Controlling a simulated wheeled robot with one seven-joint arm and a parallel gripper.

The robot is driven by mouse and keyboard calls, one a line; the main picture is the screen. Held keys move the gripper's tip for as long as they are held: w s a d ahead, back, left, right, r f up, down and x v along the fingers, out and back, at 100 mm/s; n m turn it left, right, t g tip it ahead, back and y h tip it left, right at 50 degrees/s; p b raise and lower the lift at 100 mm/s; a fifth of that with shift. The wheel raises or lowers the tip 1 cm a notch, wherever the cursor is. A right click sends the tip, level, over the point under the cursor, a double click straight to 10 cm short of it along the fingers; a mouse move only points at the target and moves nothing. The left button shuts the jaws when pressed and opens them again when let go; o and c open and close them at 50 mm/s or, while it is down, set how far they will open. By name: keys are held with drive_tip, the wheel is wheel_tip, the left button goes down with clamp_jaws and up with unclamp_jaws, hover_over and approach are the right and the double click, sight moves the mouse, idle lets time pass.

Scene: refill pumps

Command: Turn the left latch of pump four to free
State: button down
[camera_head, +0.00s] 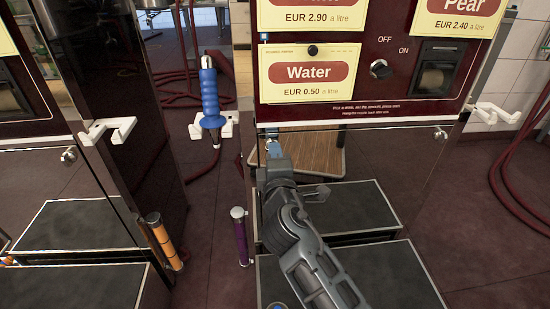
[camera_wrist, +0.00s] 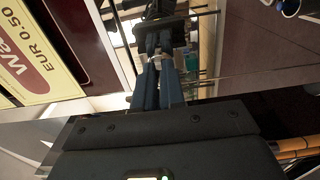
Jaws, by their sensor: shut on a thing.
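The dark red pump (camera_head: 370,104) with the Water and Pear cards stands in front of me; no pump number is legible. My gripper (camera_head: 272,146) is at the lower left corner of its front, just under the red panel. In the wrist view, the blue fingers (camera_wrist: 157,66) are closed together on a small pale metal piece (camera_wrist: 155,60), which looks like the left latch. The fingers mostly hide it, so I cannot tell which way it is turned. The right latch (camera_head: 440,134), a small metal knob, shows at the panel's lower right.
A blue nozzle (camera_head: 209,100) hangs at a white holder (camera_head: 227,126) left of the pump. A purple cylinder (camera_head: 240,236) and an orange one (camera_head: 163,241) stand low at the left. Dark steps (camera_head: 330,207) lie below the pump. Another pump (camera_head: 110,60) is close at left.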

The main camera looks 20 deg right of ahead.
drive_tip(key=shift+f, duration=0.1)
idle(0.3)
drive_tip(key=c, duration=1.2)
unclamp_jaws()
drive_tip(key=v, duration=0.7)
drive_tip(key=shift+s+a, duration=0.1)
drive_tip(key=shift+s, duration=0.25)
